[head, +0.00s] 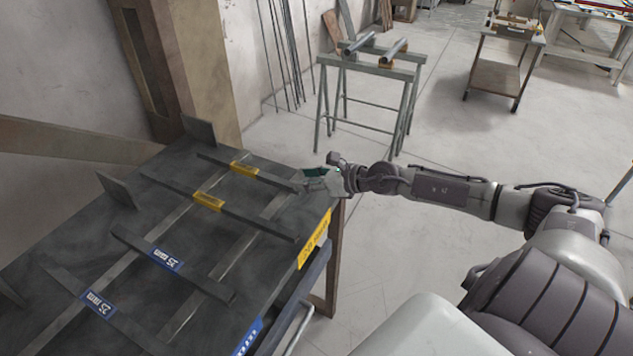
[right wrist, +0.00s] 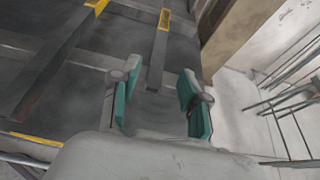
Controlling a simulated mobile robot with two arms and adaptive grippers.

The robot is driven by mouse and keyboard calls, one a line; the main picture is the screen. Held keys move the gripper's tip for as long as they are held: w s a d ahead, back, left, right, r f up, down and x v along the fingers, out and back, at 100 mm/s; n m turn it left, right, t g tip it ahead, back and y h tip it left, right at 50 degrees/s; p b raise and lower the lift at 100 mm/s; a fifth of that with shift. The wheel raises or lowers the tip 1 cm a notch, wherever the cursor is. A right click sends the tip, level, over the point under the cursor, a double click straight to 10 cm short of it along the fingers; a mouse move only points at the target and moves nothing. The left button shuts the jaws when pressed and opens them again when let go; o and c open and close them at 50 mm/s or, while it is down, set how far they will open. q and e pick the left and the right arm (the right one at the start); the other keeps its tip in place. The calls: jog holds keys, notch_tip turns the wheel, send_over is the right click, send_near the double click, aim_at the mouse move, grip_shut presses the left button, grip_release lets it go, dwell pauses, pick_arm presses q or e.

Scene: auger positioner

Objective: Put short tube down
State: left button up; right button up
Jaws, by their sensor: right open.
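My right gripper (head: 303,181) is at the far right corner of the dark table (head: 150,225), beside the end of a dark bar with a yellow label (head: 245,169). In the right wrist view its teal fingers (right wrist: 158,95) are spread apart with no tube between them. The yellow-labelled bar (right wrist: 157,70) runs toward the gap between the fingers; I cannot tell whether they touch it. My left gripper is not in view.
Several dark bars with yellow or blue labels cross the table. Upright plates (head: 120,191) stand along its left side. The green trestles (head: 370,68) stand on open floor. A cart (head: 501,65) is farther right. Thin rods (head: 286,50) lean against the wall.

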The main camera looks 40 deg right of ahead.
jog(key=shift+v, duration=1.15)
jog(key=shift+s+d+r+b, duration=0.15)
jog(key=shift+s+r+b, duration=0.05)
jog(key=shift+s+b, duration=0.2)
